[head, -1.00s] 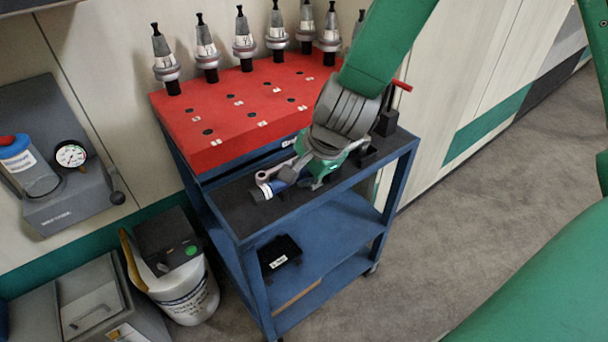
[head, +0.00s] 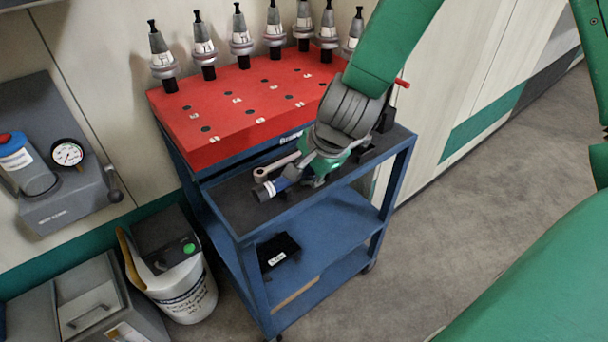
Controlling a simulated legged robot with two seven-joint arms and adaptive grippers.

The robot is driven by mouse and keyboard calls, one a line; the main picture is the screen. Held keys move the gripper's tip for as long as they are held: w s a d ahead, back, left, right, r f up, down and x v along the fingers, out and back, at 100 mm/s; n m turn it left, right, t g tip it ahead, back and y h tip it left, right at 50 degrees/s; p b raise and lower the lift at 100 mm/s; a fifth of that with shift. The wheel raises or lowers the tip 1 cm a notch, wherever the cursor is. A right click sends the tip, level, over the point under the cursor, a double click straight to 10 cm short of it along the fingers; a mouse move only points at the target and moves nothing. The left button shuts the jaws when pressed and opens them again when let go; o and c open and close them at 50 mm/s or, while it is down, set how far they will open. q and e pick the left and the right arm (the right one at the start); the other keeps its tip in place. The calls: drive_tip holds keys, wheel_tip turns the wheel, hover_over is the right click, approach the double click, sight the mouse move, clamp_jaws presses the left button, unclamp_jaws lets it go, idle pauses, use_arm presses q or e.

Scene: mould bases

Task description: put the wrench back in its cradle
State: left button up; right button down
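My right gripper (head: 308,174) comes down from the upper right and is low over the dark top of the blue cart (head: 232,210). A blue handle-like tool (head: 268,190) with a white band and a dark end sticks out to its left. A grey ring-ended bar, which looks like a wrench (head: 262,174), lies beside it and runs behind the gripper. I cannot tell whether the two are one piece or whether the fingers are closed on either. Black upright blocks (head: 385,121), possibly the cradle, stand at the cart's right, partly hidden by my wrist. My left gripper is not in view.
A red block (head: 222,119) with holes stands at the cart's back, with several tapered tool holders (head: 240,40) along its rear. A small black box (head: 279,251) is on the lower shelf. A white bucket (head: 190,292) and a gauge unit (head: 68,153) are left. Floor right of the cart is clear.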

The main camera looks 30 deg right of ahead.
drive_tip(key=shift+s+a+f, duration=0.1)
drive_tip(key=shift+s+f, duration=0.1)
drive_tip(key=shift+f, duration=0.2)
drive_tip(key=shift+s+a+f+b, duration=0.15)
drive_tip(key=shift+a+f+b, duration=0.1)
drive_tip(key=shift+b, duration=0.55)
drive_tip(key=c, duration=1.5)
unclamp_jaws()
drive_tip(key=shift+w+f, duration=0.2)
drive_tip(key=shift+o, duration=0.2)
drive_tip(key=shift+w, duration=0.15)
drive_tip(key=shift+a+r+t, duration=0.1)
drive_tip(key=shift+t, duration=0.2)
